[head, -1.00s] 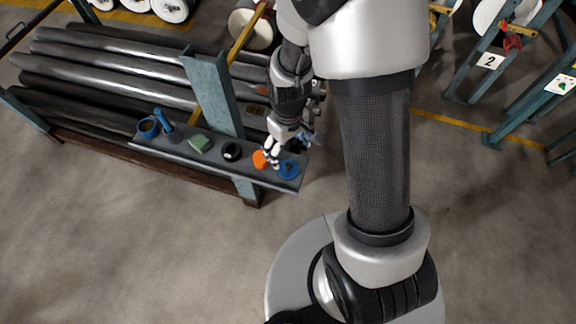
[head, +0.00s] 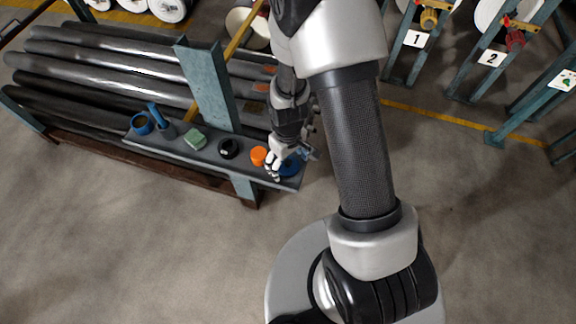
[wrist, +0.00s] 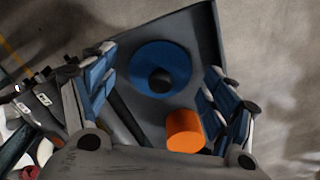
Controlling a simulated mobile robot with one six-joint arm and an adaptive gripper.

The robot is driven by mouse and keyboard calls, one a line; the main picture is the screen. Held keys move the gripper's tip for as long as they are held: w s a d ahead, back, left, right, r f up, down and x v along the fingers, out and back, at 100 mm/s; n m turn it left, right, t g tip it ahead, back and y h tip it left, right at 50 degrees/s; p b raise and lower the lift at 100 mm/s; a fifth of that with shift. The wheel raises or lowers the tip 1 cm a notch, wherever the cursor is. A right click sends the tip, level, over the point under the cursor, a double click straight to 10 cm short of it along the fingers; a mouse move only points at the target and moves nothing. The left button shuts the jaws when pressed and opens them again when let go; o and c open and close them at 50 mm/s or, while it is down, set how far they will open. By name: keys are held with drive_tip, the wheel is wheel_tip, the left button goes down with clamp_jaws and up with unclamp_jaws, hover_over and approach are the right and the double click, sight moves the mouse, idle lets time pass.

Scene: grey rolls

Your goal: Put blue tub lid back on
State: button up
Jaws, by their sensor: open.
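The blue lid (head: 290,168), a round disc with a black knob, lies on the right end of the narrow grey shelf (head: 180,153); my gripper partly covers it in the head view. In the wrist view the lid (wrist: 144,56) lies flat between my open fingers, its knob in the middle. My gripper (head: 274,171) is over the lid and empty; its fingers (wrist: 158,68) show at both sides in the wrist view. A blue tub (head: 142,124) stands at the left end of the shelf, its top looking open.
An orange cylinder (head: 259,156) stands close beside the lid, near my right finger in the wrist view (wrist: 185,131). A black ring-like item (head: 229,148), a green block (head: 195,138) and a blue-handled item (head: 156,113) line the shelf. A teal post (head: 211,85) rises behind it.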

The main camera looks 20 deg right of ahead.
drive_tip(key=c, duration=1.1)
drive_tip(key=shift+r, duration=0.15)
drive_tip(key=shift+c, duration=0.2)
